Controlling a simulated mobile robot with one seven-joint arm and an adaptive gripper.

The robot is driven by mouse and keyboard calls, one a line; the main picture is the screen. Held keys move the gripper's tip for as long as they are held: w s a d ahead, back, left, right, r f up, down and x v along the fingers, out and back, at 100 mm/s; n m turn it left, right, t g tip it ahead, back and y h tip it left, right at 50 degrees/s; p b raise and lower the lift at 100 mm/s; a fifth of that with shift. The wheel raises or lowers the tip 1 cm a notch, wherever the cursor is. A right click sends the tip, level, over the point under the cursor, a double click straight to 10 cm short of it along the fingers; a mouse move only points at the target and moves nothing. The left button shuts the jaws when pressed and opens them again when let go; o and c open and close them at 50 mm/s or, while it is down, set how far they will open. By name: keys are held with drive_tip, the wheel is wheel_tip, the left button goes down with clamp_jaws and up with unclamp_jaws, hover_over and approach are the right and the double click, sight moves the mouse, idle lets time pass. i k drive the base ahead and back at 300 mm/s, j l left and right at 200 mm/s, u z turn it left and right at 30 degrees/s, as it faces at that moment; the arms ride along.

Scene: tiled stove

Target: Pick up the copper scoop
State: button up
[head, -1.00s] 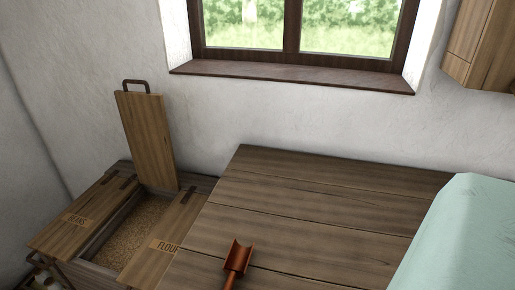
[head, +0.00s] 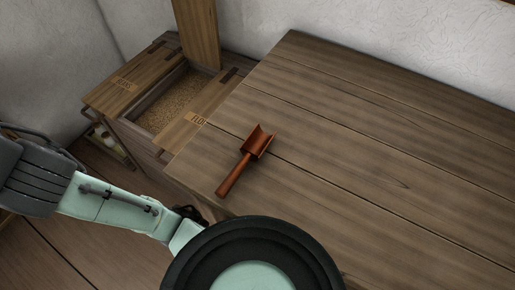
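The copper scoop (head: 246,159) lies on the wooden table (head: 350,130), close to its left front edge. Its open bowl points away towards the back, and its handle points towards the front edge. Nothing touches it except the tabletop. My arm shows at the lower left and bottom of the head view, in front of the table. My gripper cannot be made out in this view.
Left of the table stands a wooden bin (head: 180,100) with labelled lids. Its middle compartment is open and holds grain (head: 173,98), with the lid (head: 197,32) standing upright. The tabletop right of the scoop is clear. A white wall (head: 350,30) rises behind.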

sight(252, 149)
drive_tip(key=k+l, duration=0.3)
drive_tip(key=k, duration=0.2)
drive_tip(key=k+l+z, duration=0.55)
drive_tip(key=z, duration=1.05)
drive_tip(key=u, duration=1.9)
drive_tip(key=i+l+u, duration=0.2)
drive_tip(key=l+u, duration=0.2)
drive_tip(key=l, duration=0.1)
